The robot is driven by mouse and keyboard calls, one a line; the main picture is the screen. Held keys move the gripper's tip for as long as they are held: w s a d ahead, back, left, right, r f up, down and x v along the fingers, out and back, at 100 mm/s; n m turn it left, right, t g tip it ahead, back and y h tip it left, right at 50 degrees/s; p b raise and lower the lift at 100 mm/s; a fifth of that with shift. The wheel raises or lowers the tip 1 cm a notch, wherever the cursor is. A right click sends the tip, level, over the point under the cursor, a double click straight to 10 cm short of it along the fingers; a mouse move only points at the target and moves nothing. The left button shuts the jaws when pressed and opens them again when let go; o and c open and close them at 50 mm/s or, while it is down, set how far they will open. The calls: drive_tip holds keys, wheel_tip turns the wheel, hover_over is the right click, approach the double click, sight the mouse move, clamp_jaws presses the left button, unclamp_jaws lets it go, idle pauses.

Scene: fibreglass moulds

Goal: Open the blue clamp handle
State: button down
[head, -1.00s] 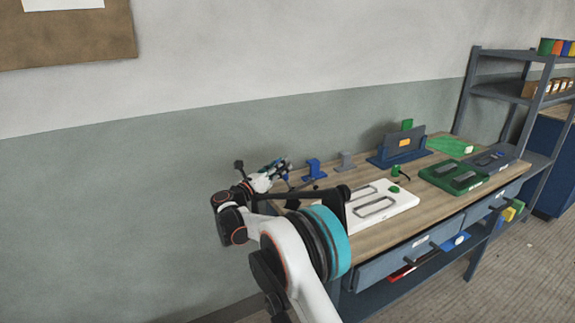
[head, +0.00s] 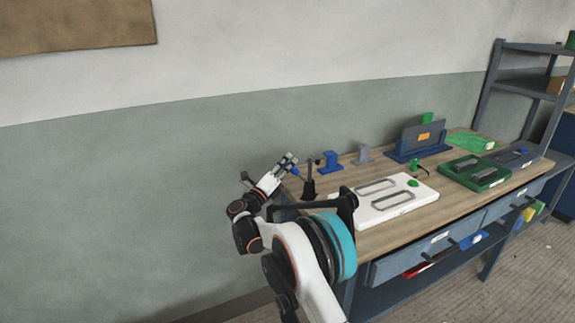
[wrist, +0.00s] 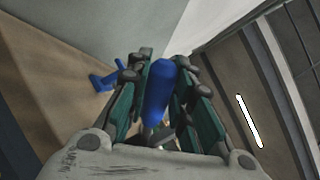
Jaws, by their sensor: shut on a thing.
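The blue clamp handle (wrist: 160,92) is a rounded blue grip lying between the fingers in the wrist view. My gripper (wrist: 160,72) is shut on it, with one green-padded finger on each side. In the head view my gripper (head: 288,162) is at the left end of the workbench, tilted upward. A small blue part of the handle (head: 295,171) shows beside the fingers. The dark clamp body (head: 309,187) stands just right of the gripper on the bench. The joint between handle and clamp body is too small to make out.
A blue bracket (head: 330,161) and a grey bracket (head: 362,154) stand behind the clamp on the bench (head: 395,232). The blue bracket also shows in the wrist view (wrist: 103,80). A white mould (head: 402,205) lies to the right. The wall is close behind.

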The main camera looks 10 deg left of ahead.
idle(0.3)
drive_tip(key=c, duration=1.4)
unclamp_jaws()
drive_tip(key=shift+a+f, duration=0.1)
drive_tip(key=shift+a, duration=0.05)
drive_tip(key=shift+s, duration=0.1)
drive_tip(key=v, duration=1.1)
drive_tip(key=shift+s+a+f, duration=0.15)
drive_tip(key=shift+s+f, duration=0.1)
drive_tip(key=shift+s, duration=0.05)
